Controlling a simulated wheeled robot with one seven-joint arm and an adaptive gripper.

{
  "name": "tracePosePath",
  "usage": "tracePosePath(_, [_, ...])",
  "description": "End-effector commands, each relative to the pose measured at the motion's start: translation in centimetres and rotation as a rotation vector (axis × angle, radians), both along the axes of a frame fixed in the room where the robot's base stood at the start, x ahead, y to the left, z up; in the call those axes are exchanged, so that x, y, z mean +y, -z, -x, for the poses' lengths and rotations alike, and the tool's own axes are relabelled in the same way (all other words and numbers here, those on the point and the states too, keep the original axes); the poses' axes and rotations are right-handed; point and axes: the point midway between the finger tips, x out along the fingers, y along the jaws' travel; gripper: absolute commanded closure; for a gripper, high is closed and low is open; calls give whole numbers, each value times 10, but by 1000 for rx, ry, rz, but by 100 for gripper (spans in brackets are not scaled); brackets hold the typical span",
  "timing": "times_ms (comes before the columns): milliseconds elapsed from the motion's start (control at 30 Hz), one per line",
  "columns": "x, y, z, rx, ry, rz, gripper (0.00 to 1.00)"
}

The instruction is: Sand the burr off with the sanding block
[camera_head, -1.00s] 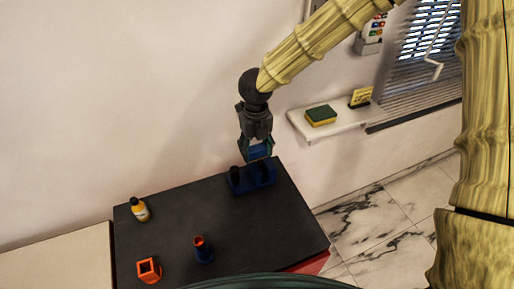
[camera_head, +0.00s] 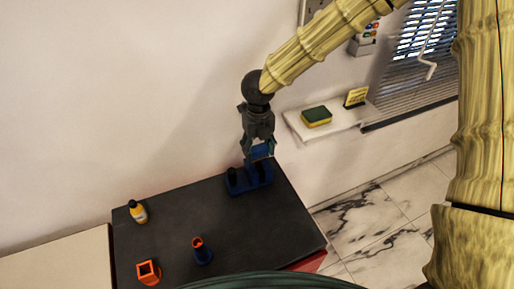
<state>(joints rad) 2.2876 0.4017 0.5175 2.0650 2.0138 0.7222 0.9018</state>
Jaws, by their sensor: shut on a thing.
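My gripper (camera_head: 260,157) points down over the far right of the dark table, shut on a small blue block (camera_head: 260,151). I cannot tell for certain whether this is the sanding block. Right below it is a dark blue fixture (camera_head: 238,189) with a short dark post (camera_head: 231,174) at its left. The block overlaps the fixture's right part in the picture; I cannot tell whether they touch. A blue stand with an orange-red ringed top (camera_head: 202,252) is at the front middle. An orange square hollow piece (camera_head: 148,272) is at the front left. The burr is too small to make out.
A yellow bottle with a dark cap (camera_head: 138,212) stands at the table's left. The table top (camera_head: 165,240) is clear in its middle. A white wall shelf (camera_head: 340,122) at the right holds a green-yellow sponge (camera_head: 316,116) and a yellow sign (camera_head: 356,97).

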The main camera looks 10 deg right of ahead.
Motion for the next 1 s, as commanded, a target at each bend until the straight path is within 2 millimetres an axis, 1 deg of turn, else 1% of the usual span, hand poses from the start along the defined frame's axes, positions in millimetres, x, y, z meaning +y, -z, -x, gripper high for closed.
tracePosePath(33, [-1, -5, 0, 0, 1, 0, 70])
tracePosePath(200, [-6, -15, -2, -1, 1, -1, 70])
tracePosePath(800, [-24, -46, -5, -2, 0, -2, 70])
tracePosePath(1000, [-27, -50, -6, -2, -1, -1, 70])
